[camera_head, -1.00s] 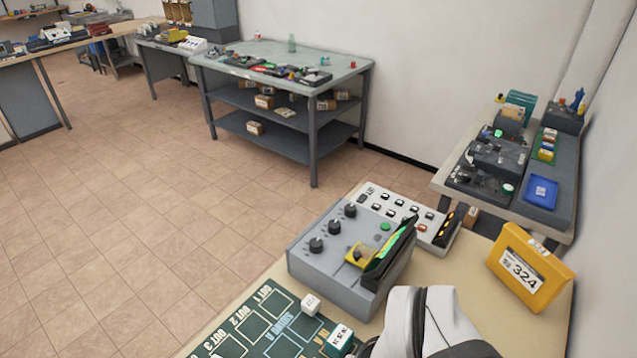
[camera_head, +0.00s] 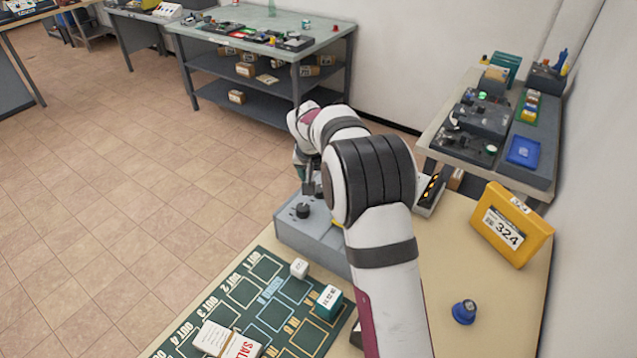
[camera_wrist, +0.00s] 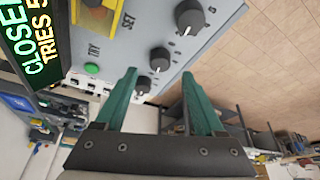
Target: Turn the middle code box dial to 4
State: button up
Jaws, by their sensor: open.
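The grey code box (camera_head: 308,240) stands on the tan table, largely hidden behind my arm in the head view. In the wrist view it has three black dials in a row, with the middle dial (camera_wrist: 160,58) between the near dial (camera_wrist: 189,18) and the far one (camera_wrist: 143,85). Its green display (camera_wrist: 32,45) reads CLOSED and TRIES 5. A green button (camera_wrist: 92,68) sits by TRY. My gripper (camera_wrist: 159,72) is open, its teal fingertips on either side of the middle dial in the picture; I cannot tell whether they touch it. The dial's setting is not readable.
A green mat (camera_head: 238,292) with a white cube (camera_head: 299,268), a green-and-white box (camera_head: 329,299) and a white card stack (camera_head: 226,341) lies in front. A yellow 324 case (camera_head: 512,225) and a blue knob-like object (camera_head: 464,312) stand right. Other tables are behind.

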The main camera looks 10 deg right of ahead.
aim_at(320, 191)
jog(key=x, duration=0.4)
jog(key=shift+w+f, duration=0.15)
jog(key=shift+f, duration=0.1)
grip_shut()
